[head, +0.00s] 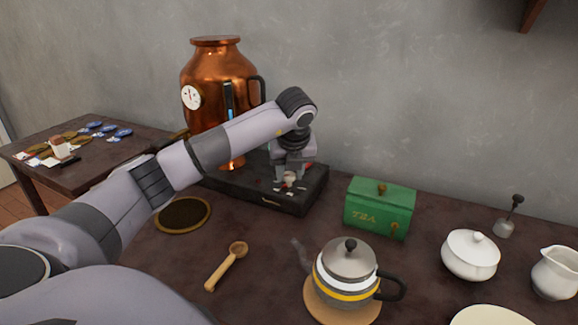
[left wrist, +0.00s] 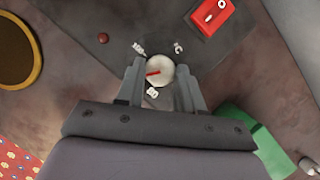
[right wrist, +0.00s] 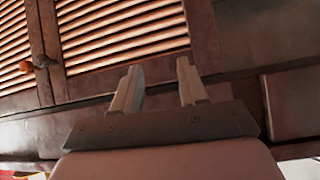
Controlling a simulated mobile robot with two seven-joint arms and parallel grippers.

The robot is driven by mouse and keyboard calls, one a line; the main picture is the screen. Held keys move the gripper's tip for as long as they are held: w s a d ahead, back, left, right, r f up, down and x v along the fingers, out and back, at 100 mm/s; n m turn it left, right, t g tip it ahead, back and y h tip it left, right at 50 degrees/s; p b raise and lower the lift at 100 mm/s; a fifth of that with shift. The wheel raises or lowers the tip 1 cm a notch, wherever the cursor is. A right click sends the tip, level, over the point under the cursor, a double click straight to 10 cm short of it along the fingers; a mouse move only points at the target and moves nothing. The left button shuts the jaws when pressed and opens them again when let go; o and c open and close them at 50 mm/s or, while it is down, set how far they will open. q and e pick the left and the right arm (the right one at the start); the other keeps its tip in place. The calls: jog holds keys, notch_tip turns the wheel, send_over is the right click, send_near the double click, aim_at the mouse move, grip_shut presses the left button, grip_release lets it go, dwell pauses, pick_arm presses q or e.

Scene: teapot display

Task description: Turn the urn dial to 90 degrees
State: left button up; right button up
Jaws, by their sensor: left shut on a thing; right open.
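The copper urn (head: 218,72) stands at the back left, with a round white gauge (head: 191,97) on its side. Its dark base (head: 310,196) carries a pale round dial (head: 290,177). In the left wrist view the dial (left wrist: 162,66) has a red pointer aimed left and slightly down. White markings surround it; the one below the dial is too small to read surely. My left gripper (head: 289,181) points down with its fingers on both sides of the dial, shut on it. My right gripper (right wrist: 157,70) is open and empty, before louvred cabinet doors.
A red switch (left wrist: 210,16) and a small red knob (left wrist: 103,38) sit on the base near the dial. A green tea box (head: 380,207) stands right of the base. A wooden scoop (head: 226,267) and a striped teapot (head: 346,272) are in front. Louvred doors (right wrist: 120,30) face my right gripper.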

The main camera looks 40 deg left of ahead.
pick_arm(q)
jog(key=shift+n, duration=0.3)
dwell(0.4)
jog(key=o, duration=1)
jog(key=shift+o, duration=0.2)
jog(key=shift+r, duration=0.15)
jog(key=p+v, duration=0.1)
jog(key=v, duration=0.6)
jog(key=shift+w+d, duration=0.1)
